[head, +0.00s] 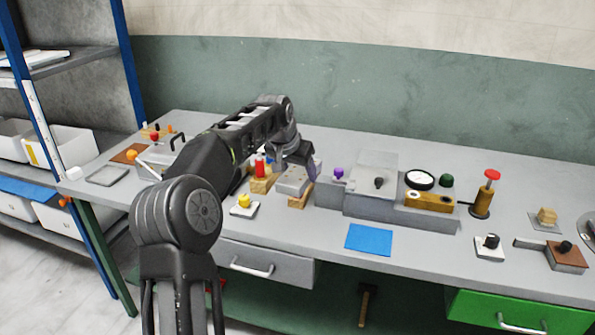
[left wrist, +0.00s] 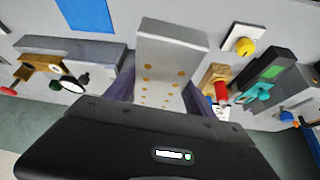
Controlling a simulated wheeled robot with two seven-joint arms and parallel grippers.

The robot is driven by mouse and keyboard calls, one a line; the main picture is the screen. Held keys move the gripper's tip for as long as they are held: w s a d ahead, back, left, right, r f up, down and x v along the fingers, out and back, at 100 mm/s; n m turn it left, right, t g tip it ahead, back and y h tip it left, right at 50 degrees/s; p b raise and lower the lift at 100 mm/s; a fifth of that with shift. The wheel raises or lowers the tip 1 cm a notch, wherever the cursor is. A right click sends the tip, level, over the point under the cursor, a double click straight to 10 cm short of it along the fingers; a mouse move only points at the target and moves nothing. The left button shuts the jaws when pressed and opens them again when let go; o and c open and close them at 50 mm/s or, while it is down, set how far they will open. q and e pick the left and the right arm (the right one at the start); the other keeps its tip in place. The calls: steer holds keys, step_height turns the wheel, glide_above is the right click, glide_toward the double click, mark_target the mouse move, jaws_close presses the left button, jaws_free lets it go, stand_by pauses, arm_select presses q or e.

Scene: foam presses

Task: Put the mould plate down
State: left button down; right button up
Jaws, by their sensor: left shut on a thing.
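The mould plate (head: 293,180) is a grey block. In the left wrist view its face (left wrist: 168,65) shows several small orange-brown dots. My left gripper (head: 298,158) is shut on it, with a dark purple finger on each side in the left wrist view (left wrist: 158,95). Wooden blocks show close by, one at its left (head: 262,185) and one below its right edge (head: 300,199). I cannot tell whether the plate touches them or hangs just above. My arm hides part of the bench behind it. My right gripper is not in view.
A grey press-like block (head: 370,205) stands right of the plate, with a gauge (head: 419,180) and a red-topped post (head: 482,199) beyond. A yellow knob on a white base (head: 244,206) and a blue sheet (head: 368,239) lie nearer the front edge.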

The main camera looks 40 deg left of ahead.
mark_target(305, 184)
arm_select(q)
steer(key=shift+s+d+f+n, duration=0.1)
steer(key=shift+s+d+n, duration=0.1)
steer(key=shift+n, duration=0.1)
steer(key=f, duration=0.1)
steer(key=d+f, duration=0.1)
steer(key=f, duration=0.1)
steer(key=shift+w+d+f+n+y, duration=0.2)
steer(key=shift+w+d+n+y, duration=0.1)
steer(key=shift+d+n+y, duration=0.1)
steer(key=s+d+f+m+b, duration=0.1)
steer(key=s+d+f, duration=0.2)
steer(key=d, duration=0.6)
steer(key=s+d+f+m+h+b, duration=0.1)
steer(key=s+d+f+b, duration=0.1)
steer(key=d, duration=0.7)
steer(key=s+d+f+m+h+b, duration=0.1)
steer(key=s+d+f, duration=0.4)
steer(key=d, duration=0.4)
steer(key=shift+s+m, duration=0.3)
steer(key=shift+s, duration=0.15)
steer(key=shift+d+f, duration=0.1)
